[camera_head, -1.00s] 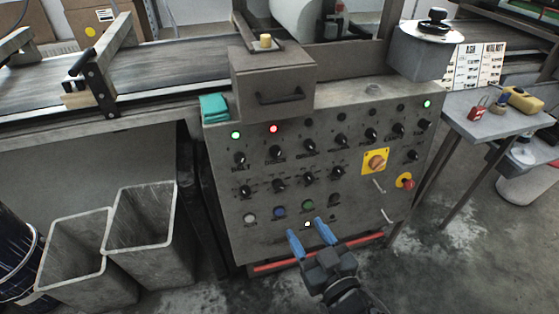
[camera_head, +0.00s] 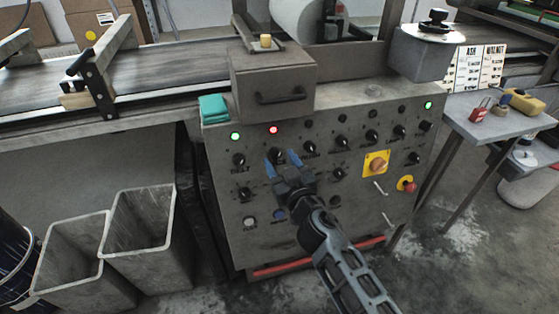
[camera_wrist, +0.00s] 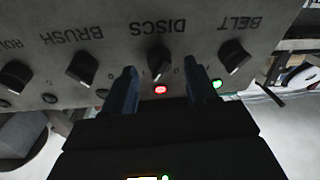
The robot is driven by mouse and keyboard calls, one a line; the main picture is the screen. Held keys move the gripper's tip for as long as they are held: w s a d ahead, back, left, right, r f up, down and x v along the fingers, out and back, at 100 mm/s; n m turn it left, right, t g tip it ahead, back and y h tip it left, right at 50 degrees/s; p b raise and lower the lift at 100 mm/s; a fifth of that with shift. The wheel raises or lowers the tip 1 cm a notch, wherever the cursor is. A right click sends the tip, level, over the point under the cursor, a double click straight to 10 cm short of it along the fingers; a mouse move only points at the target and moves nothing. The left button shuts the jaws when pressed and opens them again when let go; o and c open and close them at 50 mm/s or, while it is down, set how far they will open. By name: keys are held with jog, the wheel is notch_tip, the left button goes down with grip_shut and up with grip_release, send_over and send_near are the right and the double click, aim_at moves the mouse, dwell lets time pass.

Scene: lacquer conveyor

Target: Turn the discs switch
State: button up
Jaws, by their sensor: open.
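The discs switch (camera_wrist: 158,60) is a black rotary knob beside the word DISCS, upside down in the wrist view. In the head view the discs switch (camera_head: 275,155) sits in the top knob row, second from the left, below a lit red lamp (camera_head: 273,129). My gripper (camera_head: 282,163) is open with blue fingers pointing at the panel. In the wrist view the fingers of my gripper (camera_wrist: 161,70) stand to the left and right of the knob. I see gaps between them and the knob. I cannot tell the exact depth between tips and knob.
The belt knob (camera_wrist: 234,56) and brush knob (camera_wrist: 82,68) flank the discs switch closely. A lit green lamp (camera_head: 235,135) is above the belt knob. A box with a black handle (camera_head: 280,96) juts out above. An emergency button (camera_head: 406,184) is at the right.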

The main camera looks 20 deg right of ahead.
jog(key=shift+w, duration=0.65)
jog(key=c, duration=1)
jog(key=shift+c, duration=0.2)
